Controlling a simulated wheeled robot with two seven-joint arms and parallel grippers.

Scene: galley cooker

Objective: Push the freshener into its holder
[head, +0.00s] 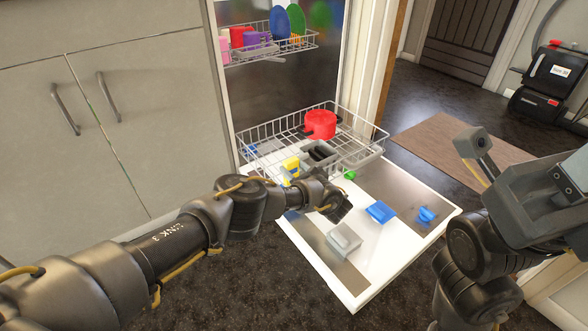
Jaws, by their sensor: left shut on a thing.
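My left arm reaches in from the left over the open dishwasher door. Its gripper (338,206) is dark and low over the door, just in front of the lower rack; its fingertips are hard to make out. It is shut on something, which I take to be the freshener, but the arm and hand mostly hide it. A small green piece (350,175) shows at the rack's front edge, just beyond the gripper; I cannot tell whether it is part of the freshener or its holder. My right gripper (520,165) is at the right, fingers apart, away from the rack.
On the door (362,277) are a grey box (343,240) and blue pieces (381,211). Dishes stand in the upper rack (245,57). Cupboards line the left.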

